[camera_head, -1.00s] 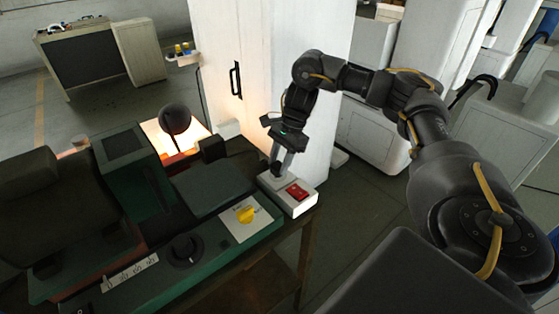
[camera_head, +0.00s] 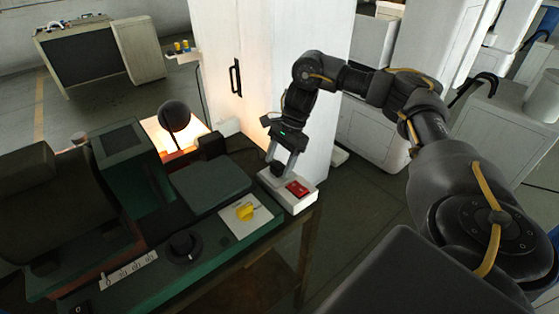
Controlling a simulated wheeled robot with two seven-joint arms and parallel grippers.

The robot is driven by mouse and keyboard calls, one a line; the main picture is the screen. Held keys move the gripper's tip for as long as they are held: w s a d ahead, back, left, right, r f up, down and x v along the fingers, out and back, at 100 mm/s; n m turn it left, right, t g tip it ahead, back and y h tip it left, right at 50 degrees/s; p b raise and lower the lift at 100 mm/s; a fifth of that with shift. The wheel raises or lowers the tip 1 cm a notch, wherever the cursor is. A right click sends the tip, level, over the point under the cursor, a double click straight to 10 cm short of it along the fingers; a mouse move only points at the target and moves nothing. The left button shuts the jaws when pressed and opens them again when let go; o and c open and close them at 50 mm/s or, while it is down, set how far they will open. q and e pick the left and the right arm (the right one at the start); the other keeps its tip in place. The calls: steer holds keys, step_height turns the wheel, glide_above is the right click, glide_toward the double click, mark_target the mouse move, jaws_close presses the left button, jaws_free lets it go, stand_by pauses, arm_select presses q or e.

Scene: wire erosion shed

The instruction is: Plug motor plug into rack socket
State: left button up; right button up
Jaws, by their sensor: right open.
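A white box (camera_head: 300,203) with a red rocker switch (camera_head: 297,188) sits at the right end of the green machine bench. It appears to be the rack socket. A small dark piece, probably the motor plug (camera_head: 277,169), stands at the back of its top face. My right gripper (camera_head: 283,163) points down over this piece with its jaws open, the fingers around or just above it. Whether the piece is fully seated in the box cannot be told at this size. My left gripper is not in view.
The green bench carries a yellow knob (camera_head: 246,211) on a pale plate, a black dial (camera_head: 184,246) and a dark flat pad (camera_head: 209,186). A round dark lamp (camera_head: 174,116) stands behind. A white cabinet (camera_head: 270,70) rises close behind my right gripper. Open floor lies to the right.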

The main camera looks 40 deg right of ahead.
steer(key=p+v, duration=0.2)
steer(key=v, duration=0.8)
steer(key=shift+d+r, duration=0.25)
steer(key=shift+r, duration=0.1)
stand_by(0.3)
